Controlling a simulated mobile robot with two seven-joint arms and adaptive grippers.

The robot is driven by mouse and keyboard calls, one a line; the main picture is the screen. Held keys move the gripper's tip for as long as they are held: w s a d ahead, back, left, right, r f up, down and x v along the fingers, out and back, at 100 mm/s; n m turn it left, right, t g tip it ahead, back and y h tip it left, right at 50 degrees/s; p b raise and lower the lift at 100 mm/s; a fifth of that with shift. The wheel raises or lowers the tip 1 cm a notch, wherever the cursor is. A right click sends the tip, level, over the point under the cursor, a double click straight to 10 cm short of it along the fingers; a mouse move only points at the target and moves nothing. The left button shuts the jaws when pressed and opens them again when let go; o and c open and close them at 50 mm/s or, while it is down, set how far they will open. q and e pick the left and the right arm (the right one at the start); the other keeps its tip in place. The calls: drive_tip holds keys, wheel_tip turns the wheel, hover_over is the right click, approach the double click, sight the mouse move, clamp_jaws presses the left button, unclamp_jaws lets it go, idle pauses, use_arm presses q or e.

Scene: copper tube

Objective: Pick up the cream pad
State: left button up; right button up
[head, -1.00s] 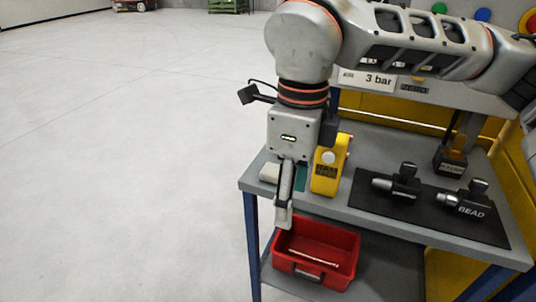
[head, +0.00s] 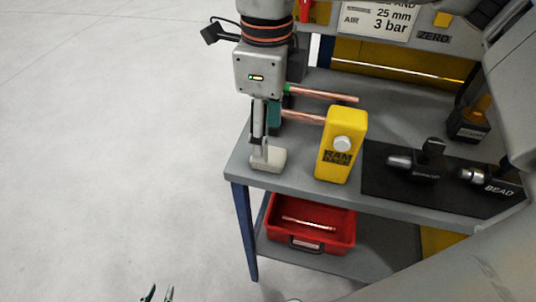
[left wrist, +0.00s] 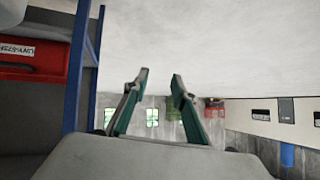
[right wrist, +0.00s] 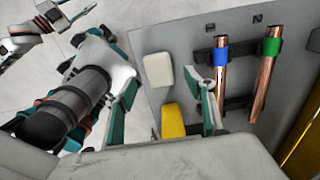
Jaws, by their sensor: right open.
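The cream pad (head: 270,160) lies on the near left corner of the grey bench in the head view. My right gripper (head: 262,150) points down at the pad, and a finger partly covers it. In the right wrist view the pad (right wrist: 158,70) shows between the two spread fingers (right wrist: 167,95), a little beyond them. The right gripper is open and empty; I cannot tell whether a finger touches the pad. My left gripper (head: 158,294) shows only its tips at the bottom of the head view. In the left wrist view its fingers (left wrist: 155,85) are apart and empty.
A yellow block (head: 342,145) stands right of the pad. Two copper tubes (right wrist: 220,70) (right wrist: 265,75) with blue and green bands lie behind it. A black mat (head: 380,190) with tools is at right. A red bin (head: 335,227) sits on the lower shelf. The floor at left is clear.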

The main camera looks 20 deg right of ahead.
sight(269, 154)
drive_tip(key=f, duration=0.4)
drive_tip(key=shift+s+d, duration=0.1)
drive_tip(key=shift+s, duration=0.15)
drive_tip(key=shift+f, duration=0.25)
drive_tip(key=c, duration=0.9)
drive_tip(key=shift+c, duration=1)
use_arm(q)
drive_tip(key=shift+w+a+r, duration=0.15)
drive_tip(key=shift+w, duration=0.35)
drive_tip(key=shift+s, duration=0.15)
use_arm(e)
drive_tip(key=shift+r, duration=0.15)
